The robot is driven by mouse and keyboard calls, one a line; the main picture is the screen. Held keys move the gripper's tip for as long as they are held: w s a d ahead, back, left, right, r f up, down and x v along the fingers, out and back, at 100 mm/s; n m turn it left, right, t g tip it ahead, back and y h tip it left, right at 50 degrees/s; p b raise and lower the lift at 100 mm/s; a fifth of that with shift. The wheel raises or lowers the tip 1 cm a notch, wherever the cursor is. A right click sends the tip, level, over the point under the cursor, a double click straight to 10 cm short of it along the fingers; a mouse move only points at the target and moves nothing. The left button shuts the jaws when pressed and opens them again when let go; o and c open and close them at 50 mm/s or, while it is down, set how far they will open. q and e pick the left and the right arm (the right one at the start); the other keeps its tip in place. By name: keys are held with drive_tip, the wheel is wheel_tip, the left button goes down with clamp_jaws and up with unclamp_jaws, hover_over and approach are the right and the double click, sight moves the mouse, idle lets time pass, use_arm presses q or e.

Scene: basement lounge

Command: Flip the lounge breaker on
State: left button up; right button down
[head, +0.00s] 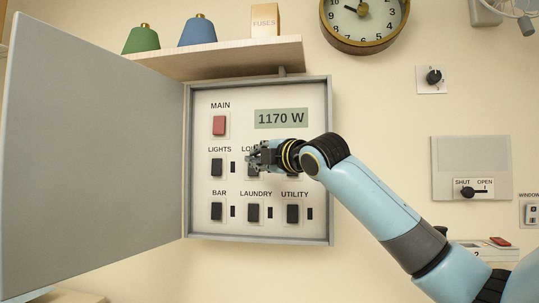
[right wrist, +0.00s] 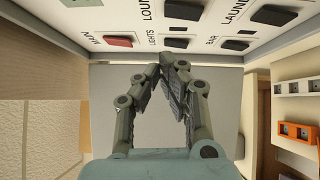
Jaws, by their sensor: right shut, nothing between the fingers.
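The breaker panel (head: 188,190) hangs on the wall with its door (head: 95,150) swung open to the left. My right gripper (head: 256,156) is shut and empty, in front of the upper breaker row. It covers the lounge breaker and part of its label in the head view. In the right wrist view the lounge breaker (right wrist: 183,10) shows as a black rocker at the top, beyond the closed fingertips (right wrist: 167,62). I cannot tell whether the fingers touch the panel. My left gripper is out of view.
The lights breaker (head: 217,167), red main switch (head: 219,125) and bar breaker (head: 217,211) are close by. The display (head: 281,118) reads 1170 W. A shelf (head: 225,58) juts out above the panel.

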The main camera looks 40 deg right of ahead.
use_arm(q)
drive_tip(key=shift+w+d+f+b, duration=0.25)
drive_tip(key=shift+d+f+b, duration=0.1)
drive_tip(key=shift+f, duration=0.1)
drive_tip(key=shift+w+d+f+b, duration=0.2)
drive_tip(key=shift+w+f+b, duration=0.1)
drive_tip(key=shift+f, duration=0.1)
use_arm(e)
drive_tip(key=s, duration=0.6)
drive_tip(key=shift+a+r, duration=0.45)
